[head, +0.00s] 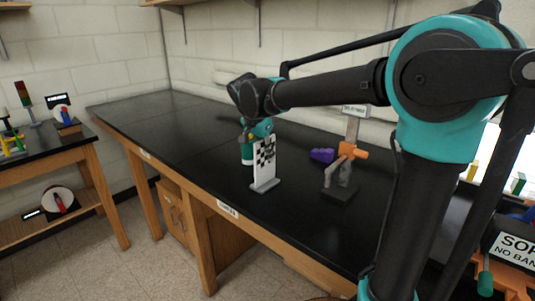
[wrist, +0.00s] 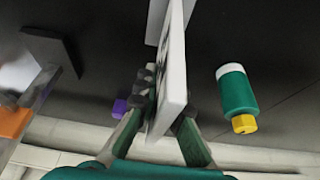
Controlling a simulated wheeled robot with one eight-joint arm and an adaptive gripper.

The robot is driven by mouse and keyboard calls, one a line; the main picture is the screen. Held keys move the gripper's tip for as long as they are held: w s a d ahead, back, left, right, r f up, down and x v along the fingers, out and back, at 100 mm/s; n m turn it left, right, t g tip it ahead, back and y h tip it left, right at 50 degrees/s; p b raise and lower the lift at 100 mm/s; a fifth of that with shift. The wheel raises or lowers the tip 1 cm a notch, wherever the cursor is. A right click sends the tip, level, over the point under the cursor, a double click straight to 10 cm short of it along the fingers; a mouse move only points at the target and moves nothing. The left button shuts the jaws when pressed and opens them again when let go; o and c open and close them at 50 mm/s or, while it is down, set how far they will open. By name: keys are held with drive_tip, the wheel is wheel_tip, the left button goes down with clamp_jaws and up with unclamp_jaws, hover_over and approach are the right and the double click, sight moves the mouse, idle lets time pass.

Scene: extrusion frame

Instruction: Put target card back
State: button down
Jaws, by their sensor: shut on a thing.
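The target card (head: 265,158) is a white upright panel with a black checker pattern and a pale grey foot (head: 265,185). It stands upright over the black bench near the front edge; I cannot tell whether its foot touches the top. My gripper (head: 262,130) is at the card's top edge, shut on it. In the wrist view the card (wrist: 174,85) runs edge-on between the two fingers of my gripper (wrist: 164,100). The fingers and the viewing angle hide much of the checker pattern there.
Right are a purple piece (head: 322,155) and a stand with an orange clamp (head: 350,150). The bench's left part (head: 165,120) is clear.

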drive_tip(key=c, duration=1.7)
unclamp_jaws()
drive_tip(key=v, duration=1.2)
